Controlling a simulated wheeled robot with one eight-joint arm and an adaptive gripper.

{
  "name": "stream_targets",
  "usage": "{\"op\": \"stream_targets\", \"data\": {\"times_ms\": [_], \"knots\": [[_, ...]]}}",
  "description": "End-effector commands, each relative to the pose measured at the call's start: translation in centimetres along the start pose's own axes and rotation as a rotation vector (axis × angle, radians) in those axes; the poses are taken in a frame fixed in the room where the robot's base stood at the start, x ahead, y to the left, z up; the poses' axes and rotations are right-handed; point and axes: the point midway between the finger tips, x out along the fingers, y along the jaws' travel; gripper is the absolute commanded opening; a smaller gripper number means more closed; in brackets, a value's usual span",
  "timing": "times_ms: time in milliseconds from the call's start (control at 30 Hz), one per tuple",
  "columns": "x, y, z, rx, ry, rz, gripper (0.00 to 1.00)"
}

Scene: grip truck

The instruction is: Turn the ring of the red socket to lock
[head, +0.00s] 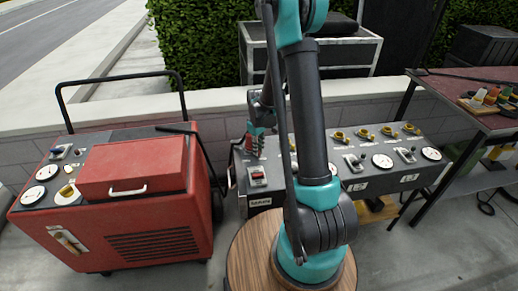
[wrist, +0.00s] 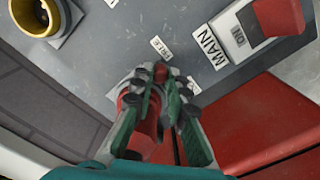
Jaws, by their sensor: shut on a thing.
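The red socket (wrist: 146,122) is on the grey panel, in the middle of the wrist view, with a small red tab (wrist: 160,70) at its far edge. My gripper (wrist: 160,88) points down at the panel, its two dark green fingers on either side of the red part and shut on it. A small white label, seemingly reading FREE (wrist: 160,47), lies just beyond the tab. Another small white label (wrist: 193,85) is beside the right finger. In the head view my gripper (head: 256,150) is over the left end of the panel, and the fingers hide most of the socket.
A switch with a red rocker (wrist: 278,16) and a MAIN label (wrist: 207,46) are close to the right. A yellow socket (wrist: 52,20) is at the upper left. A red machine (head: 150,235) stands left of the panel, and a table (head: 480,110) stands right.

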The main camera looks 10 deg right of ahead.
Motion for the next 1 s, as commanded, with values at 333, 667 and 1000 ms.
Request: {"op": "stream_targets", "data": {"times_ms": [333, 667, 1000], "knots": [[0.0, -1.6, -0.8, 0.282, 0.0, 0.0, 0.0], [0.0, -2.8, -1.9, 0.561, 0.0, 0.0, 0.0], [0.0, -3.3, -2.7, 0.74, 0.0, 0.0, 0.0]]}}
